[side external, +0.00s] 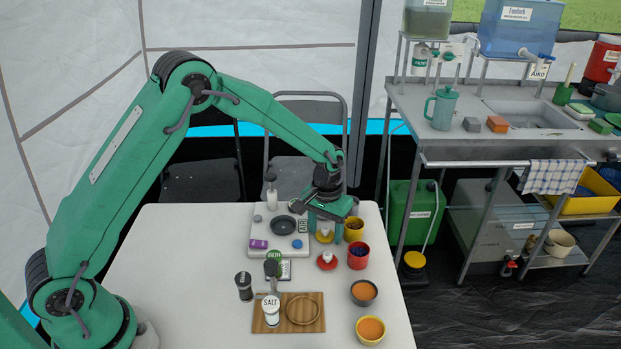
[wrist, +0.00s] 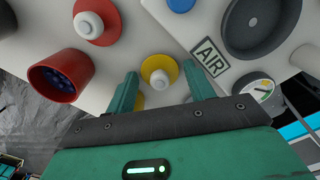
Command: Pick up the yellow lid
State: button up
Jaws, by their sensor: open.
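The yellow lid (wrist: 158,70) is a small disc with a white knob, lying on the white table. In the wrist view it is between the two green fingers of my gripper (wrist: 160,76), with a gap on each side. In the side external view the lid (side external: 324,237) shows just below my gripper (side external: 325,224). My gripper is open, pointing down and empty. I cannot tell exactly how high the fingertips are above the table.
A red lid (side external: 327,262), red cup (side external: 358,257) and yellow cup (side external: 354,232) stand close by. A pale panel labelled AIR (side external: 262,240) with a dark round dish lies to the left. Bowls (side external: 364,293) and a wooden board (side external: 262,318) are nearer the front; the table's left part is clear.

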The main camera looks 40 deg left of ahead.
jog(key=c, duration=0.7)
jog(key=shift+r, duration=0.15)
jog(key=shift+r, duration=0.55)
jog(key=r, duration=0.3)
jog(key=shift+s+d+r, duration=0.1)
jog(key=shift+s+d, duration=0.05)
jog(key=shift+d, duration=0.1)
jog(key=s+d+r, duration=0.2)
jog(key=d, duration=0.1)
jog(key=s+d+r, duration=0.4)
jog(key=s+d, duration=0.1)
jog(key=shift+d+r, duration=0.2)
jog(key=shift+d, duration=0.1)
send_over(326, 230)
jog(key=w+d, duration=0.4)
jog(key=w, duration=0.1)
jog(key=shift+w+d+r, duration=0.1)
jog(key=shift+d+r, duration=0.05)
jog(key=shift+r, duration=0.15)
